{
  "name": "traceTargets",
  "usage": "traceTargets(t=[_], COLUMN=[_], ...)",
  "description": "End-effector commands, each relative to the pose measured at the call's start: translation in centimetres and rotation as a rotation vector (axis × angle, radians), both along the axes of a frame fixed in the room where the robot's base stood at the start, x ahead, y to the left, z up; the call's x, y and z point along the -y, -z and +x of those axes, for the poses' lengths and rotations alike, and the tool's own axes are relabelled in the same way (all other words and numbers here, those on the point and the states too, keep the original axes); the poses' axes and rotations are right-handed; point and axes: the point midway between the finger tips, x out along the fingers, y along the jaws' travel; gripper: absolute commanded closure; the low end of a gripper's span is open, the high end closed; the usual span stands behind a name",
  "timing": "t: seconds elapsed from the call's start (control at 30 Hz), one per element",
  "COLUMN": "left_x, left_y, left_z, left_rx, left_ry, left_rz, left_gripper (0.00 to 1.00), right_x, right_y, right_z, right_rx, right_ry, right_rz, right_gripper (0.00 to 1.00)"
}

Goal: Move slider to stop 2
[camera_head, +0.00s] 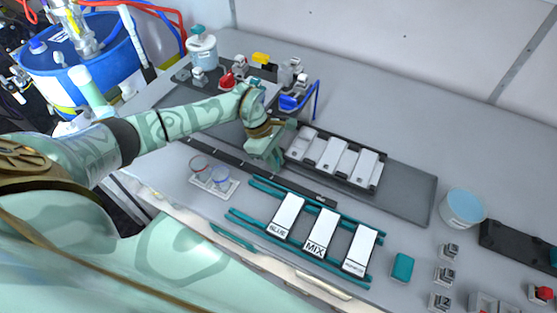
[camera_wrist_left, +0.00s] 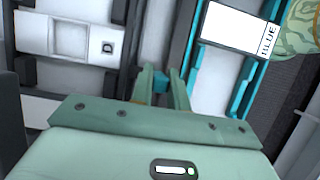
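The long black slider rail (camera_head: 225,158) runs across the table with pale marks along it. My left gripper (camera_head: 274,166) reaches down over the rail, left of the white-block tray. In the left wrist view, the fingers (camera_wrist_left: 162,84) are close together on either side of a small teal piece (camera_wrist_left: 162,80), which looks like the slider. It seems to fill the gap, though contact is partly hidden. The slider is hidden behind my gripper in the head view, and no stop numbers are legible. My right gripper is not in view.
White cards marked BLUE (camera_head: 286,214) and MIX (camera_head: 321,233), with a third, lie across teal rails (camera_head: 262,183). A black tray (camera_head: 376,184) holds white blocks behind. A pale blue tub (camera_head: 463,206) stands right.

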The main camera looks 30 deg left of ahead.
Motion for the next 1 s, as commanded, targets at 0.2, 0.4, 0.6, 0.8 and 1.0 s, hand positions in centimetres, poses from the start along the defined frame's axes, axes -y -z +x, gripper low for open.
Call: traceTargets(t=[0.2, 0.4, 0.6, 0.8, 1.0], left_x=[0.0, -0.1, -1.4, -3.6, -5.3], left_y=[-0.1, -0.3, -3.2, -8.3, -12.6], left_z=[0.0, 0.1, 0.1, -0.1, -0.2], left_rx=[0.001, 0.002, 0.005, 0.005, 0.004], left_ry=[-0.001, -0.001, -0.001, -0.002, -0.002], left_rz=[0.000, 0.001, 0.003, 0.004, 0.003], left_gripper=[0.62, 0.62, 0.62, 0.62, 0.62], right_x=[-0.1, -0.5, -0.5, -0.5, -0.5], right_y=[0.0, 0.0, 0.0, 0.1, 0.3], right_z=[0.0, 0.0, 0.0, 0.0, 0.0], right_rx=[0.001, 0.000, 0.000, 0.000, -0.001], right_ry=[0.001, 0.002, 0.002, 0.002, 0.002], right_rz=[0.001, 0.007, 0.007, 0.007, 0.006], right_gripper=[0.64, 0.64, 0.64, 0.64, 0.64])
